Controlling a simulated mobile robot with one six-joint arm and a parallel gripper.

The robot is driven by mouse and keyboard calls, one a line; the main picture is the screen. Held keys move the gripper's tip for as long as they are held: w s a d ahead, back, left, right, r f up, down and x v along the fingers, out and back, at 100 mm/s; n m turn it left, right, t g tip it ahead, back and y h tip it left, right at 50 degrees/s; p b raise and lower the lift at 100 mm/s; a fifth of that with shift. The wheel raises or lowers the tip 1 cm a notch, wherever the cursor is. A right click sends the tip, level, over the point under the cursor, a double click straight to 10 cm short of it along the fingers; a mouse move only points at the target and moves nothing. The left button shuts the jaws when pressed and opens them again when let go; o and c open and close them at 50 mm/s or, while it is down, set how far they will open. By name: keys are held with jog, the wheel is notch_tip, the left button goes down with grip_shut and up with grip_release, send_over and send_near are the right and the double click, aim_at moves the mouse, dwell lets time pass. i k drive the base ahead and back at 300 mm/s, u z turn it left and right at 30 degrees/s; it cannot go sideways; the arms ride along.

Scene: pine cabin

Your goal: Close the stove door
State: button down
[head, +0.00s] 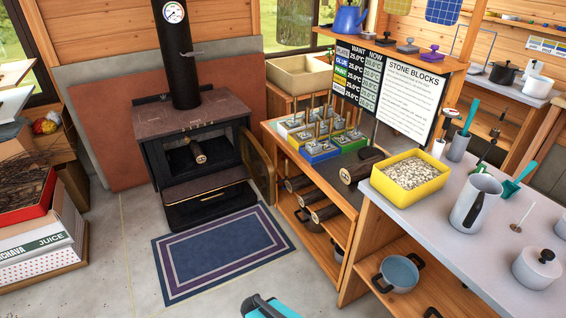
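The black stove (200,148) stands on the left half of the view, with a brown top and a flue pipe. Its door (258,165) is hinged at the right side of the front and stands open, swung outward toward the rug. The firebox opening shows a log (198,152) inside. A dark tray or ledge (209,200) juts out low at the front. A teal and black part of what looks like my arm shows at the bottom edge, well short of the stove. My gripper's fingers are not in view.
A blue rug (222,252) lies on the floor before the stove. A wooden shelf unit (318,225) with logs and colored blocks stands right of the door, with a small gap. A grey counter (440,200) is nearer on the right. Boxes (40,235) stand at left.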

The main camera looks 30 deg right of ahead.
aim_at(259, 167)
jog(key=i, duration=0.85)
jog(key=u, duration=0.05)
